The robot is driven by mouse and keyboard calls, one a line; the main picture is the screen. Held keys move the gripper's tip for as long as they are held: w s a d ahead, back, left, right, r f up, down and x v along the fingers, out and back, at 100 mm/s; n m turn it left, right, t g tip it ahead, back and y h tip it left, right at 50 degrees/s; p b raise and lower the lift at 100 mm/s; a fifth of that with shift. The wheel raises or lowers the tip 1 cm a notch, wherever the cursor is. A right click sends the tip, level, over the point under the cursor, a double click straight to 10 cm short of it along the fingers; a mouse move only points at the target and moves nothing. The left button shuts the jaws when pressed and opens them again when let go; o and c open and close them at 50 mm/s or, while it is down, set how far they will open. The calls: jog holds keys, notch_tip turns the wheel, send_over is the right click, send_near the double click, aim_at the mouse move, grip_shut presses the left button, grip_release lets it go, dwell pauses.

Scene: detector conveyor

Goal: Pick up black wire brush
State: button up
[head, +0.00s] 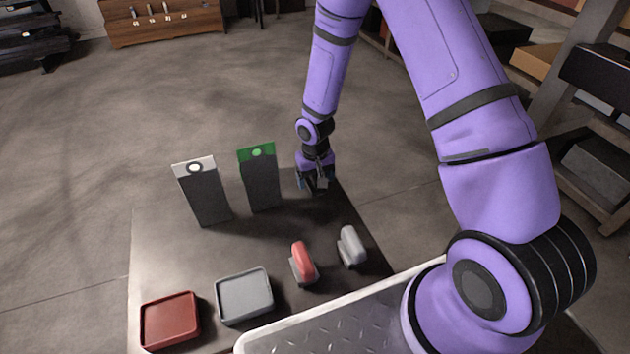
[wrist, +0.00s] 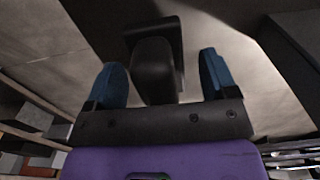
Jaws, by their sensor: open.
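A black brush-like object (wrist: 153,68), with a wider dark block at its far end, lies between the two blue fingers in the wrist view. Its bristles cannot be made out. My gripper (wrist: 160,62) is open, with one finger on each side of it and a visible gap on both sides. In the head view my gripper (head: 315,183) points down at the far right corner of the table. There I cannot make out the black brush against the gripper and dark tabletop.
On the dark table (head: 165,245) stand a white-topped panel (head: 207,195) and a green-topped panel (head: 262,183), left of my gripper. Nearer are a red-handled tool (head: 303,262), a grey-handled tool (head: 351,247), a grey tray (head: 244,320) and a red tray (head: 170,345).

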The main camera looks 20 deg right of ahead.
jog(key=c, duration=1.1)
jog(key=shift+r, duration=0.75)
notch_tip(320, 180, up, 2)
jog(key=s+a, duration=0.2)
jog(key=s, duration=0.3)
jog(key=s+a+r, duration=0.1)
jog(key=s+a, duration=0.1)
jog(key=s, duration=0.2)
jog(key=s+a, duration=0.2)
jog(key=s, duration=0.3)
jog(key=shift+s+a+r, duration=0.3)
